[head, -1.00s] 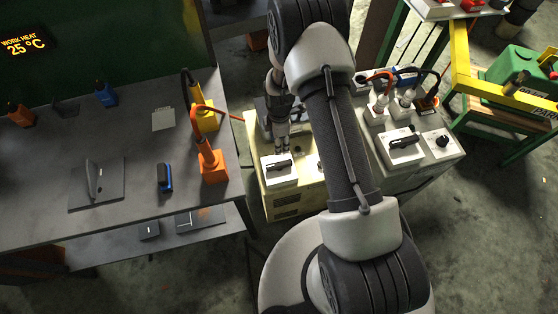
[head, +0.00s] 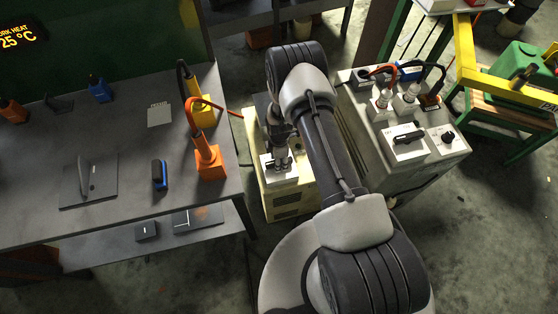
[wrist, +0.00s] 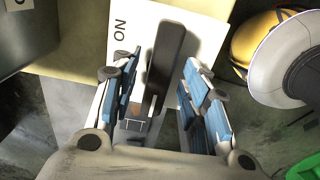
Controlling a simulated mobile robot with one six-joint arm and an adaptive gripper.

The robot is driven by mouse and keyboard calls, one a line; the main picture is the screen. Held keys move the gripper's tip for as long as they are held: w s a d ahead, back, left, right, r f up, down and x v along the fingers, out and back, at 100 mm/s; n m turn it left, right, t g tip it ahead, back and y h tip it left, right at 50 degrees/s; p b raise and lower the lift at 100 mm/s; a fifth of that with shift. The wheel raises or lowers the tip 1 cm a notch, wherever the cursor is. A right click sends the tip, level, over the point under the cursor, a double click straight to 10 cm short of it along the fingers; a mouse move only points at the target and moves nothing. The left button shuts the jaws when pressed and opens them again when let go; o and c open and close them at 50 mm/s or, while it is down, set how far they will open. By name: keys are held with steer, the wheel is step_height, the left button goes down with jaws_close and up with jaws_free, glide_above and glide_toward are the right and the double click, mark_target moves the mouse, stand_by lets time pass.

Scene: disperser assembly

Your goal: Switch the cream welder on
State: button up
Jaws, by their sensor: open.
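The cream welder (head: 294,204) stands right of the grey workbench in the head view. Its white switch plate (wrist: 195,50) fills the top middle of the wrist view, with printed letters of an ON mark. A dark switch lever (wrist: 165,60) stands out from the plate. My gripper (wrist: 160,75) is open, with one blue-padded finger on each side of the lever; I cannot tell whether either touches it. In the head view my gripper (head: 277,164) is over the plate and hides most of the lever.
A grey welder (head: 432,160) with its own switch and knob stands to the right. An orange holder (head: 210,162) and a yellow holder (head: 202,115) with cables sit on the workbench edge (head: 120,222). In the wrist view a yellow and white round part (wrist: 262,50) is at right.

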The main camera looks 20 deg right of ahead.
steer(key=shift+c, duration=0.2)
jaws_close()
stand_by(0.4)
steer(key=shift+m, duration=0.4)
steer(key=m+b, duration=0.2)
steer(key=m, duration=0.1)
steer(key=shift+f+m, duration=0.1)
steer(key=shift+m, duration=0.2)
steer(key=m+b, duration=0.1)
steer(key=m, duration=0.3)
steer(key=shift+m+b, duration=0.3)
steer(key=shift+b, duration=0.1)
steer(key=m+b, duration=0.1)
steer(key=m, duration=0.3)
steer(key=shift+m, duration=0.3)
steer(key=shift+m+b, duration=0.5)
steer(key=shift+m, duration=1.7)
